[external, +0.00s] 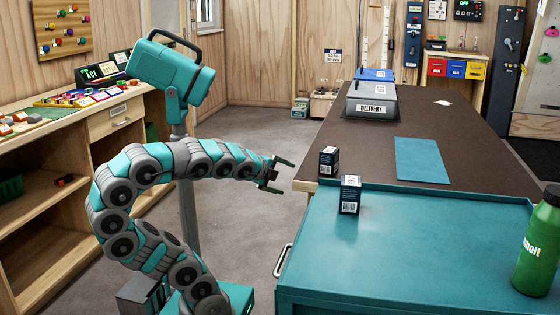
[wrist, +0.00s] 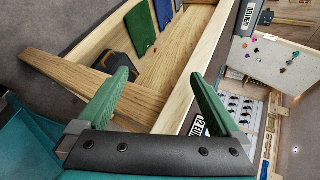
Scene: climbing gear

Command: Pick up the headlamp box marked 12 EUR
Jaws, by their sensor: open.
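Two small dark boxes with white labels show in the external view. One dark box (external: 328,162) stands upright on the brown tabletop near its front left corner. The other dark box (external: 349,195) stands upright on the teal surface, nearer the camera. Their prices are too small to read there. In the wrist view, a label reading roughly "12 EU" is on a partly hidden box (wrist: 197,126) behind the right finger; I cannot tell for sure which box it is. My gripper (external: 286,176) is open and empty, left of both boxes and apart from them. Its green fingers also show in the wrist view (wrist: 160,78).
The brown table (external: 380,125) carries a grey DELIVERY box (external: 371,101) and a flat teal mat (external: 422,160). A green bottle (external: 537,245) stands on the right of the teal surface (external: 420,245). A wooden shelf (wrist: 175,50) lies ahead in the wrist view.

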